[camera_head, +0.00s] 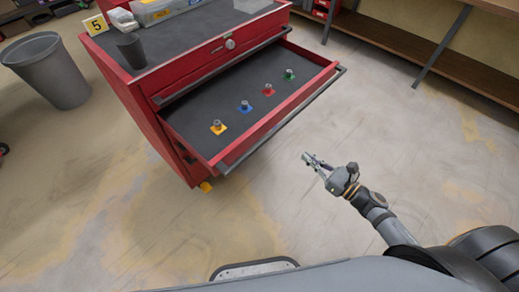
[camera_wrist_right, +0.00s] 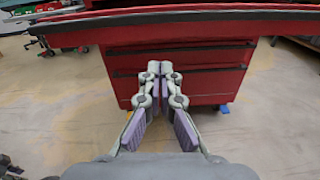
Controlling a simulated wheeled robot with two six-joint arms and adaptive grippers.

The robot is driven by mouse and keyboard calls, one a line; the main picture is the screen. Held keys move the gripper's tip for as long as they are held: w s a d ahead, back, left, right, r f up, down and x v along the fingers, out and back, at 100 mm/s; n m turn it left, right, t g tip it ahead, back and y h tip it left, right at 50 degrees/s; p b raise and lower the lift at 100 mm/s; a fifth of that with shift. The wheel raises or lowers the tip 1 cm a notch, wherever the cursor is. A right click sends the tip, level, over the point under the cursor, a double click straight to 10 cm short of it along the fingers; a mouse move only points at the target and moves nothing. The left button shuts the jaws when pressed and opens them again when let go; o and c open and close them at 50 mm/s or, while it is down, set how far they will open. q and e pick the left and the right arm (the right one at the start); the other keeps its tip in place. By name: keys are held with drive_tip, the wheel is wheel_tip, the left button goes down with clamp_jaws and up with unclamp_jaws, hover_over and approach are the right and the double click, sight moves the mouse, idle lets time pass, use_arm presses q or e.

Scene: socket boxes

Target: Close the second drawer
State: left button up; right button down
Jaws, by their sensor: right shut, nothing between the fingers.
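The red tool cabinet (camera_head: 170,150) stands at the upper left of the head view. One drawer (camera_head: 190,107) below its top is pulled open, with a long grey handle bar (camera_head: 300,108) along its front. In it several small metal sockets sit on coloured squares: yellow (camera_head: 217,127), blue (camera_head: 245,106), red (camera_head: 268,90) and green (camera_head: 289,74). My right gripper (camera_head: 307,157) is shut and empty, in front of the drawer and apart from the handle. In the right wrist view my gripper (camera_wrist_right: 154,66) points at the cabinet's closed lower drawers (camera_wrist_right: 205,70). My left gripper is not in view.
A grey bin (camera_head: 48,70) stands left of the cabinet. A dark cup (camera_head: 131,50) and a yellow "5" sign (camera_head: 96,25) stand on the cabinet top. A wooden shelf (camera_head: 430,50) lies along the back right. The floor in front of the drawer is clear.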

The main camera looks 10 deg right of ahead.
drive_tip(key=a+n, duration=0.1)
drive_tip(key=p, duration=0.1)
approach(267, 129)
drive_tip(key=w, duration=0.1)
drive_tip(key=shift+y, duration=0.3)
drive_tip(key=p+x, duration=0.1)
drive_tip(key=x, duration=0.4)
drive_tip(key=shift+w+a+f, duration=0.1)
drive_tip(key=shift+a, duration=0.2)
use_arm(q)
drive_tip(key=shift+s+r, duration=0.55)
use_arm(e)
drive_tip(key=shift+w+a+f, duration=0.1)
drive_tip(key=shift+w+a, duration=0.1)
